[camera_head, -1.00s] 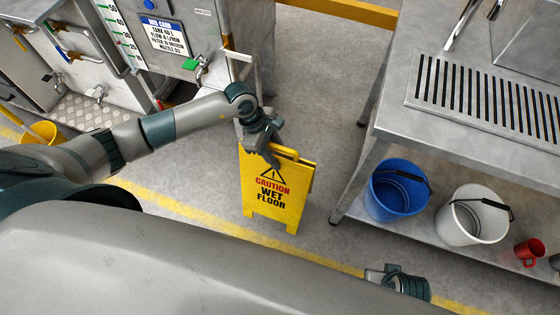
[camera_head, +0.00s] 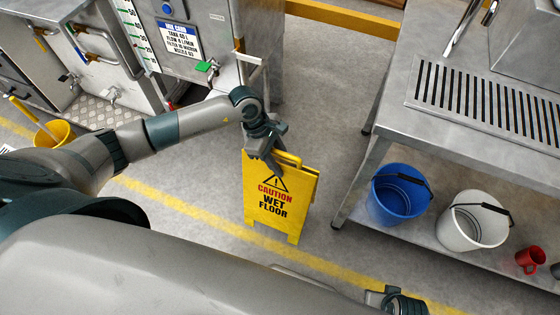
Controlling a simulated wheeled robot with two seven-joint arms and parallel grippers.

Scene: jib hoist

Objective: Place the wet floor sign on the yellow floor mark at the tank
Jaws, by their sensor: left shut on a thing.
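The yellow wet floor sign (camera_head: 272,200) stands upright in the middle of the view, with its "CAUTION WET FLOOR" face toward me. My left gripper (camera_head: 276,160) is shut on the sign's top edge, beside its handle. I cannot tell whether the sign's feet touch the floor. The grey metal tank (camera_head: 222,35), with a label and a green-handled tap, stands behind it at the upper left. A yellow line (camera_head: 190,214) runs diagonally across the floor; I cannot make out a separate mark at the tank. Part of my right arm shows at the bottom edge, but its gripper fingers are not visible.
A steel bench (camera_head: 420,125) stands at the right. Its lower shelf holds a blue bucket (camera_head: 385,208), a white bucket (camera_head: 455,232) and a red mug (camera_head: 530,261). A yellow bucket (camera_head: 43,141) is at the left. Grey floor (camera_head: 320,85) is clear between tank and bench.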

